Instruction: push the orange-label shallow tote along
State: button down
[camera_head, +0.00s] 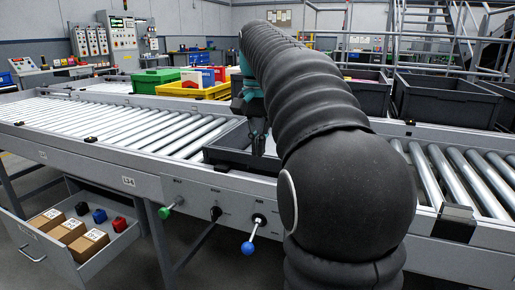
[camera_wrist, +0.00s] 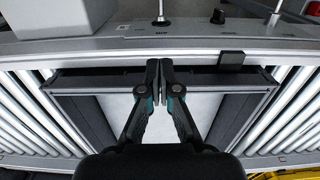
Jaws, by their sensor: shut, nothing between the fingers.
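A shallow dark grey tote (camera_head: 224,157) with a pale inside sits on the roller conveyor, close to the near side rail. My arm hides its right part in the head view. In the wrist view the tote (camera_wrist: 245,108) lies under my gripper, its side walls showing to both sides of the fingers. No orange label shows in either view. My gripper (camera_head: 259,146) points down at the tote. In the wrist view my gripper (camera_wrist: 160,66) is shut with nothing in it, its tips over the tote's rim nearest the rail. I cannot tell whether they touch it.
Bare rollers (camera_head: 85,118) stretch left of the tote, and more rollers (camera_head: 450,175) lie to the right. Behind stand a yellow tote (camera_head: 190,91), a green box (camera_head: 153,79) and dark bins (camera_head: 455,100). Knobs, including a blue one (camera_head: 248,248), stick out from the front rail. An open drawer (camera_head: 75,245) holds boxes.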

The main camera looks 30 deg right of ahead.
aim_at(264, 178)
jog(key=f, duration=0.2)
jog(key=w+d+f, duration=0.1)
jog(key=f, duration=0.2)
jog(key=f+b, duration=0.1)
jog(key=f, duration=0.2)
jog(key=shift+w+d, duration=0.25)
jog(key=shift+d, duration=0.1)
jog(key=shift+w+d, duration=0.55)
jog(key=shift+d, duration=0.1)
